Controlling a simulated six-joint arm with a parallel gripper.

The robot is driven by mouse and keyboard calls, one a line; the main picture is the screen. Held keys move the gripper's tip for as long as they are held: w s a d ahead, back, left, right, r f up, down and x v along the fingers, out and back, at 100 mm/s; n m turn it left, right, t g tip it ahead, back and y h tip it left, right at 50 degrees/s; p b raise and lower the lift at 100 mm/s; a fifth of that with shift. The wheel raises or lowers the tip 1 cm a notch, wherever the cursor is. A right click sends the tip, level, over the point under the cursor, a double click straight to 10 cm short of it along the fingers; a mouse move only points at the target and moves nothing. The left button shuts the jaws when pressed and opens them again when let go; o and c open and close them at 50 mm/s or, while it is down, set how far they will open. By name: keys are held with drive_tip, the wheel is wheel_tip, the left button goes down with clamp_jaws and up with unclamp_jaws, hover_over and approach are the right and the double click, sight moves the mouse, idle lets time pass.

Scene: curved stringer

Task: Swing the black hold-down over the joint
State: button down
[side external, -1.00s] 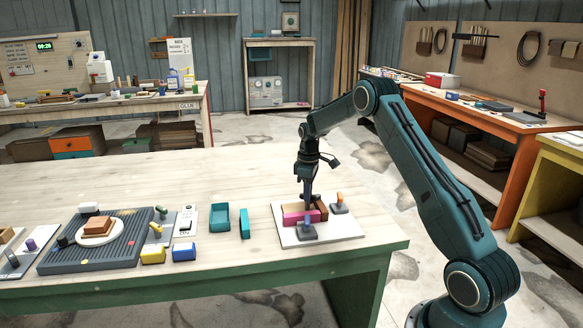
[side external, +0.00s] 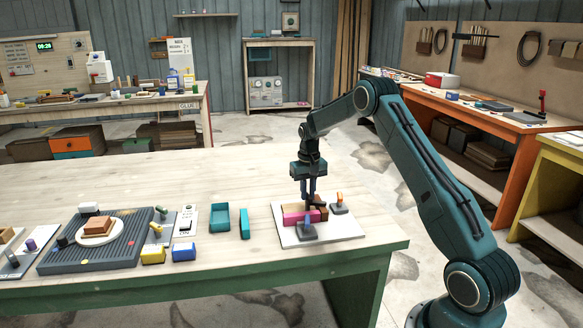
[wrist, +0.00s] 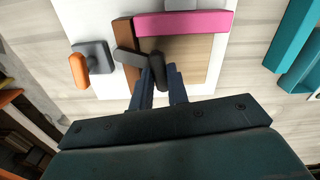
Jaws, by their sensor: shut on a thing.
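The black hold-down (wrist: 157,70) stands between my fingers in the wrist view, near the corner where a brown strip (wrist: 127,70) meets a pink strip (wrist: 185,23). A dark grey bar (wrist: 129,62) beside it lies across the brown strip. My gripper (wrist: 160,80) is shut on the black hold-down. In the side view my gripper (side external: 309,203) points down over the white board (side external: 347,232), behind the pink strip (side external: 293,216). The fingers and the strips partly hide the hold-down there.
An orange-handled clamp (side external: 339,203) on a grey base stands at the board's right. A grey clamp base (side external: 307,232) sits at its front. A dark ribbed tray (side external: 110,258) is farther left. The bench behind is clear.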

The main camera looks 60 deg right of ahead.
sight(308, 194)
drive_tip(key=m, duration=0.4)
drive_tip(key=shift+r+m, duration=0.1)
drive_tip(key=shift+m, duration=0.3)
drive_tip(key=c, duration=1.4)
unclamp_jaws()
drive_tip(key=shift+o, duration=0.2)
drive_tip(key=shift+r, duration=0.1)
wheel_tip(308, 194, up, 14)
drive_tip(key=shift+f, duration=0.2)
